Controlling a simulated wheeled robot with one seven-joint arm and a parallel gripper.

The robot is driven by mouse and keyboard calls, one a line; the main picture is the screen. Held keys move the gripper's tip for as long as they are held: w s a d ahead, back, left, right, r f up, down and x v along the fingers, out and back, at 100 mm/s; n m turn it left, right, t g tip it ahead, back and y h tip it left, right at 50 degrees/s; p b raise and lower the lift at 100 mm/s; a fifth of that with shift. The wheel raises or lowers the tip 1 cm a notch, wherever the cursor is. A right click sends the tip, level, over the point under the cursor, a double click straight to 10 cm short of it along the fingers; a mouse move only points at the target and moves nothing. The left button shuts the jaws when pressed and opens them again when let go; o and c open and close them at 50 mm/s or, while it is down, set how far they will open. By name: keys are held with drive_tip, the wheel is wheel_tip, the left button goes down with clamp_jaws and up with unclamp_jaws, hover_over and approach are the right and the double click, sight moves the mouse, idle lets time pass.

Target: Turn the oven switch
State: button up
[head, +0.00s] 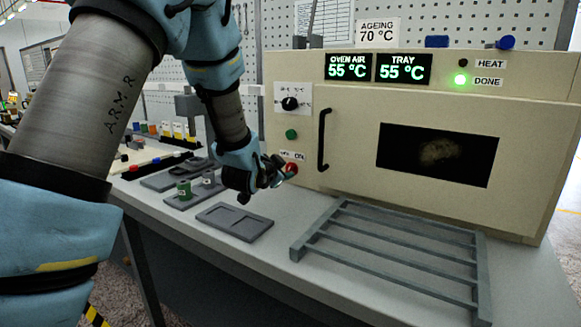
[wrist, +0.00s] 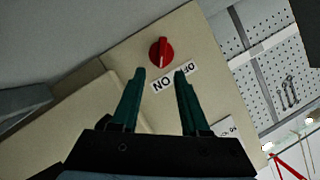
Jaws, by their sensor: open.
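The oven switch is a red round knob (wrist: 161,51) with a pale pointer line, beside a white OFF/ON label (wrist: 174,78). I cannot tell which word the pointer marks. In the head view the red switch (head: 291,169) is low on the oven's (head: 300,75) left front panel, partly hidden by my gripper (head: 275,174). In the wrist view my gripper (wrist: 160,73) is open and empty. Its two dark green fingers point at the panel, with the knob just beyond and between the tips. No contact shows.
Above the switch are a green button (head: 291,134) and a black dial (head: 290,104). The black door handle (head: 324,139) is to the right. A grey rack (head: 400,238) and an empty grey tray (head: 235,221) lie on the bench. The green DONE light (head: 460,80) is lit.

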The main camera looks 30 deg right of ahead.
sight(289, 168)
drive_tip(key=shift+p+x, duration=0.5)
drive_tip(key=shift+x, duration=2.1)
drive_tip(key=shift+w+a, duration=0.1)
clamp_jaws()
